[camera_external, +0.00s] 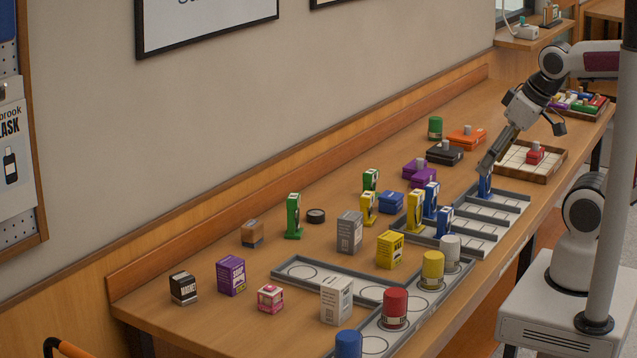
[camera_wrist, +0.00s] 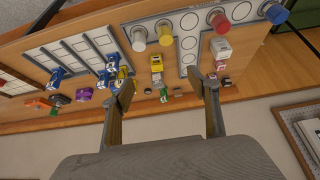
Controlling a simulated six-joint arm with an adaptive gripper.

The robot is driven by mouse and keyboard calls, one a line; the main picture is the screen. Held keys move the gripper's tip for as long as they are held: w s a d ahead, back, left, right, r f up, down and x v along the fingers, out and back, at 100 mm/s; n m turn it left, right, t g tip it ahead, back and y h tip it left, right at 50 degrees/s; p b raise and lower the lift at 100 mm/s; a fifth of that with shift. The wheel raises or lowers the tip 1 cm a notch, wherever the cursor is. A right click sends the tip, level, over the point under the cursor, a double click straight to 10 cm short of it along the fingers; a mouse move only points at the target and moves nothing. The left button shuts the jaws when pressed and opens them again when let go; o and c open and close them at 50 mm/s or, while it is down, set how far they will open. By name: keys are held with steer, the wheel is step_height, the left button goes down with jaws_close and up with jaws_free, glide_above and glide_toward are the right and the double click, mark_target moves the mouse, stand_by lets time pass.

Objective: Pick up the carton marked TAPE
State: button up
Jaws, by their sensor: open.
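Several small cartons stand on the long wooden table: a white one (camera_external: 336,300), a purple one (camera_external: 231,276), a grey one (camera_external: 349,232), a yellow one (camera_external: 390,249), a black and white one (camera_external: 183,289) and a pink one (camera_external: 270,298). Their print is too small to read surely, so I cannot tell which is marked TAPE. My gripper (camera_external: 484,170) is at the far right end, pointing down near a blue upright piece (camera_external: 485,187). In the wrist view my gripper (camera_wrist: 164,88) is open, with nothing between its fingers; the white carton (camera_wrist: 221,47) shows beyond the right finger.
Grey trays (camera_external: 365,289) hold red (camera_external: 394,308), yellow (camera_external: 433,269) and blue (camera_external: 348,344) cylinders. Green (camera_external: 293,216) and yellow (camera_external: 415,212) upright pieces stand mid-table. A wooden tray (camera_external: 545,166) lies at the right. The wall runs along the back; bare wood surrounds the left cartons.

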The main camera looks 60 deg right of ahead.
steer(key=w+d+f+t, duration=0.2)
steer(key=w+d, duration=0.1)
steer(key=w, duration=0.9)
steer(key=n+t+y, duration=0.1)
steer(key=t+y, duration=0.1)
steer(key=t, duration=0.4)
glide_above(359, 220)
steer(key=s, duration=0.2)
step_height(359, 220, down, 16)
steer(key=shift+s+r, duration=0.2)
steer(key=shift+r, duration=0.05)
steer(key=shift+d, duration=0.1)
steer(key=shift+f, duration=0.1)
steer(key=shift+f, duration=3)
